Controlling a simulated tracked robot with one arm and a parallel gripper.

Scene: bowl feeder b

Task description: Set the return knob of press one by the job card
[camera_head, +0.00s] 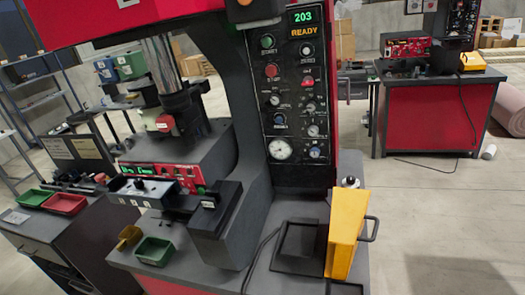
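A red and black press (222,95) fills the middle of the view. Its dark control panel (292,95) stands upright and carries a display (303,16) reading 203 and READY. Below the display are a green button (267,42), a red button (271,70), several small knobs, one of them a dial knob (313,130), a blue-centred knob (315,152) and a round white gauge (280,149). The labels are too small to read, so I cannot tell which is the return knob. I cannot pick out a job card. My gripper's fingers do not show.
A yellow box-like part (345,235) with a side handle stands at the press table's front right. A green tray (155,251) sits at the left. Red and green trays lie on the left bench (60,235). A second red station (430,115) stands behind; floor between is clear.

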